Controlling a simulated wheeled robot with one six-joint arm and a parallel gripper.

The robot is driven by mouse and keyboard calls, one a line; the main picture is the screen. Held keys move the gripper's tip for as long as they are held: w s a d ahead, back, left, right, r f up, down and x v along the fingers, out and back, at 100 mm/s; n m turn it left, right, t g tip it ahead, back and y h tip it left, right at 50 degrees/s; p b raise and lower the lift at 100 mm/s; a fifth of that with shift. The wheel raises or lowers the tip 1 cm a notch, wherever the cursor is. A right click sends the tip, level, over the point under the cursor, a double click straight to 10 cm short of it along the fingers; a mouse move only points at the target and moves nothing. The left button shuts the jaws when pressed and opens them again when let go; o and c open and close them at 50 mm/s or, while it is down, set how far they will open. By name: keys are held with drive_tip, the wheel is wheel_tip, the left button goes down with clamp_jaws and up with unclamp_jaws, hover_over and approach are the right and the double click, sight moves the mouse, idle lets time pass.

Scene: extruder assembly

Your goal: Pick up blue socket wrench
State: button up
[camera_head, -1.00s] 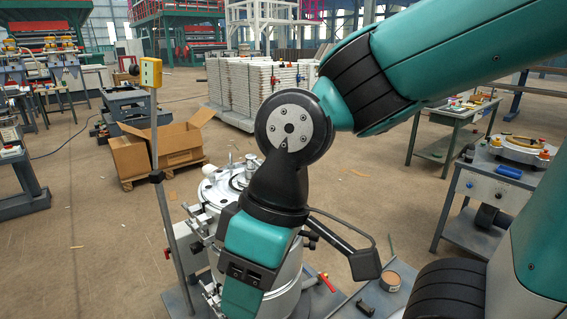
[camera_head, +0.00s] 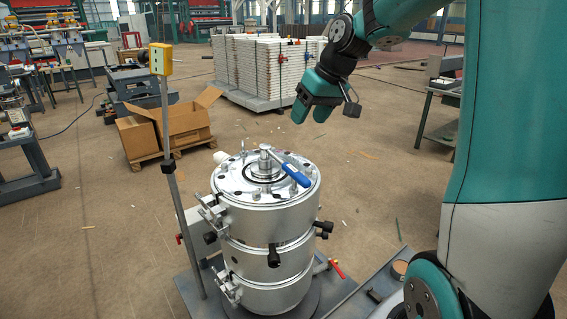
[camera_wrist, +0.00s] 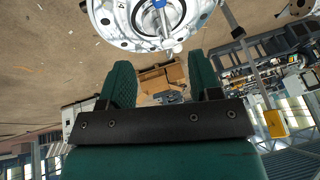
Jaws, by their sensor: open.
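The blue socket wrench (camera_head: 293,172) lies on top of the silver cylindrical extruder (camera_head: 270,215). Its blue handle reaches toward the right rim and its metal head is near the lid's middle. In the wrist view, the wrench's blue part (camera_wrist: 159,3) is cut off by the top edge, above the round lid (camera_wrist: 120,30). My gripper (camera_head: 311,112) is raised above and behind the extruder, apart from the wrench. In the wrist view, my gripper (camera_wrist: 160,78) has its two green fingers spread with nothing between them.
A thin pole with a yellow box (camera_head: 161,60) stands left of the extruder. Open cardboard boxes (camera_head: 180,125) sit on a pallet behind it, and stacked white panels (camera_head: 265,68) stand farther back. Black knobs (camera_head: 273,256) and clamps stick out from the extruder's side. Floor to the right is mostly clear.

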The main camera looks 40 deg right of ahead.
drive_tip(key=p, duration=0.2)
approach(285, 162)
drive_tip(key=x, duration=0.4)
drive_tip(key=shift+w+f, duration=0.25)
drive_tip(key=shift+w, duration=0.1)
drive_tip(key=shift+p+x, duration=1.6)
drive_tip(key=shift+x, duration=1.25)
drive_tip(key=shift+s, duration=0.1)
clamp_jaws()
wheel_tip(285, 162, up, 20)
drive_tip(key=b, duration=0.4)
drive_tip(key=c, duration=0.7)
unclamp_jaws()
clamp_jaws()
